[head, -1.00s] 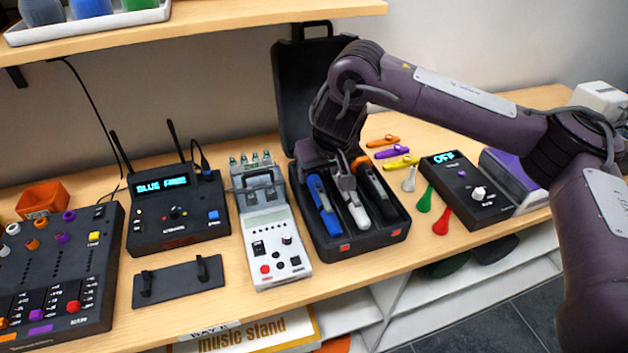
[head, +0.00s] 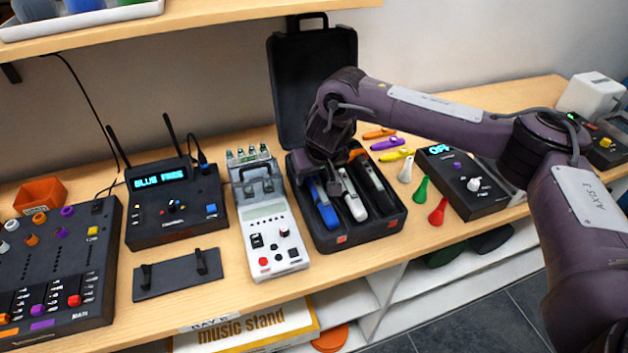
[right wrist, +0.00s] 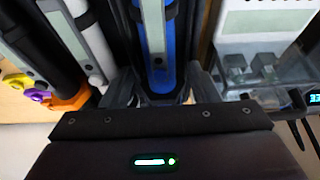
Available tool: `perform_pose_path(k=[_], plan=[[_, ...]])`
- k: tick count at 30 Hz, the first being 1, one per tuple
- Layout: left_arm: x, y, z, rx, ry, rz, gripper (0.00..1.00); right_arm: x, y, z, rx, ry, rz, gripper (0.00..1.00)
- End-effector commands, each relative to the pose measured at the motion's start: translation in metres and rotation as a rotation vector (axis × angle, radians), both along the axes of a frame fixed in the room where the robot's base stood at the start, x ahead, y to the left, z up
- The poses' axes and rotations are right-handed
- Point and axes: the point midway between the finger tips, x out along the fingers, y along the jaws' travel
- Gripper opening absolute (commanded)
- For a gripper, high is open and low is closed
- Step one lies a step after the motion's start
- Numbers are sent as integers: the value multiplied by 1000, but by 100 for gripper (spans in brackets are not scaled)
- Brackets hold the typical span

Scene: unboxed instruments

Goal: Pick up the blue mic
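The blue mic (head: 324,210) lies in the left slot of the open black case (head: 372,237), beside a white mic (head: 353,200) and a black mic (head: 376,178). My right gripper (head: 324,181) points down over the far end of the blue mic. In the right wrist view the blue mic (right wrist: 160,45) runs between the fingers of my right gripper (right wrist: 160,88), one on each side. The fingers look apart, with gaps beside the mic; the fingertips are partly hidden. My left gripper is not in view.
The raised case lid (head: 300,80) stands behind; a shelf overhangs the back left.

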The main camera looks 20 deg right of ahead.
Motion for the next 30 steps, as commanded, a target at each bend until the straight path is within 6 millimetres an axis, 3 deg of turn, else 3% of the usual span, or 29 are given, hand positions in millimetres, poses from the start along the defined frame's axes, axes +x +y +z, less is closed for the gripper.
perform_pose_path(k=[2, 12, 23, 30], plan=[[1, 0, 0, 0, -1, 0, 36, 0, 0, 0, 0, 0, 0, 45], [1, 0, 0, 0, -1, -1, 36, 0, 0, 0, 0, 0, 0, 0], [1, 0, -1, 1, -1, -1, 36, 1, 1, 5, 2, -3, 0, 0], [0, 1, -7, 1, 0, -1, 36, 1, 1, 32, 2, -6, 0, 0]])
